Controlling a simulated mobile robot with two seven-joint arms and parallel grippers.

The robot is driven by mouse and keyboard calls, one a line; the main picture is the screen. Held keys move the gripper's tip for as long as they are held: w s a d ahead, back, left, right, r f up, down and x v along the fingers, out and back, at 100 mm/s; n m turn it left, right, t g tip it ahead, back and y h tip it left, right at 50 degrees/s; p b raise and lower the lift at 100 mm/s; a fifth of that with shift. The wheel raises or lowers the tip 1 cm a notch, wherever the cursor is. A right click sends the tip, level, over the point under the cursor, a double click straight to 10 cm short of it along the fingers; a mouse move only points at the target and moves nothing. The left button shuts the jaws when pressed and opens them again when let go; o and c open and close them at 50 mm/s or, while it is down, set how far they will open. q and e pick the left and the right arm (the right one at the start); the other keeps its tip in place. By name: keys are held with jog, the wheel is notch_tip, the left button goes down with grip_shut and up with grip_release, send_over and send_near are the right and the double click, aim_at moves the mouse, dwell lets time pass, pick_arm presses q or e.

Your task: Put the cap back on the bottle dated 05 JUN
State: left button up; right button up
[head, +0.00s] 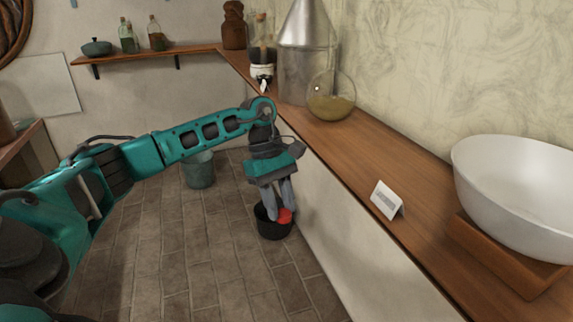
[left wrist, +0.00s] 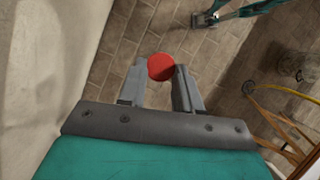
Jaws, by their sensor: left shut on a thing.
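My left gripper (head: 279,216) points down beside the counter's front edge, over the floor. It is shut on a round red cap (head: 286,216). In the left wrist view the red cap (left wrist: 161,67) sits between the tips of the two grey fingers (left wrist: 160,78). Two small bottles, one greenish (head: 127,36) and one darker (head: 156,36), stand on the far wall shelf. No date reading 05 JUN can be made out on any vessel. My right gripper is not in view.
The wooden counter (head: 360,155) runs along the right wall. It bears a round flask (head: 331,103), a metal still (head: 307,60), a small white card (head: 387,199) and a white bowl (head: 520,190). A black bucket (head: 272,230) and a grey bucket (head: 199,170) stand on the floor.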

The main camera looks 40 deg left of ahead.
pick_arm(q)
jog(key=s+d+f+m+g+y, duration=0.25)
jog(key=s+d+f+m, duration=0.2)
jog(key=f+m, duration=0.45)
jog(key=s+d+f+m+y, duration=0.1)
jog(key=d+m, duration=0.2)
jog(key=d, duration=0.3)
jog(key=s+d+f+m+y, duration=0.1)
jog(key=s+d+f+m, duration=0.1)
jog(key=d, duration=0.4)
jog(key=shift+f+m+g, duration=0.25)
jog(key=shift+m+g, duration=0.1)
jog(key=shift+m, duration=0.15)
